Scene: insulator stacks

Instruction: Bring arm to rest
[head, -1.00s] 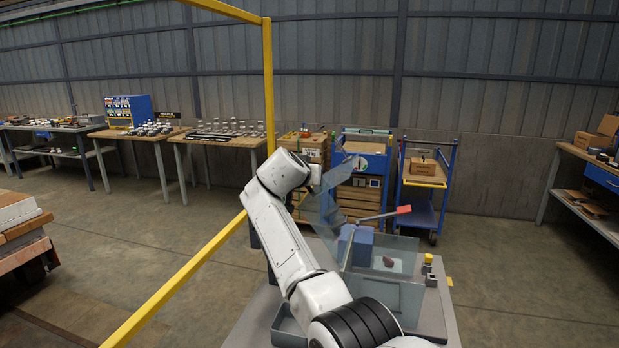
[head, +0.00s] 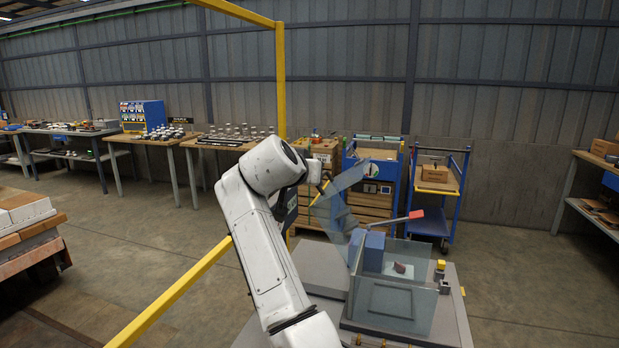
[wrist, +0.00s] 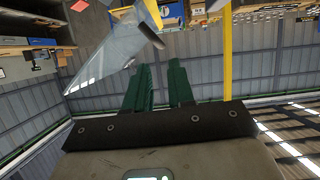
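My white arm (head: 265,240) rises from the bottom of the head view and bends at its upper joint above the grey work table. My gripper in the wrist view (wrist: 161,72) has two green fingers with a narrow gap between them and nothing held. In the head view the gripper is mostly hidden behind the arm. A clear-walled box (head: 395,303) stands on the table to the right of the arm, with its clear lid (head: 340,205) tilted up. A blue block (head: 374,252) and a small dark red piece (head: 399,267) show at the box.
A lever with a red end (head: 416,214) sticks out above the box. Small yellow and grey blocks (head: 440,270) sit right of it. A yellow frame post (head: 281,85) stands behind the arm. Benches (head: 150,140) and a blue cart (head: 440,200) line the wall.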

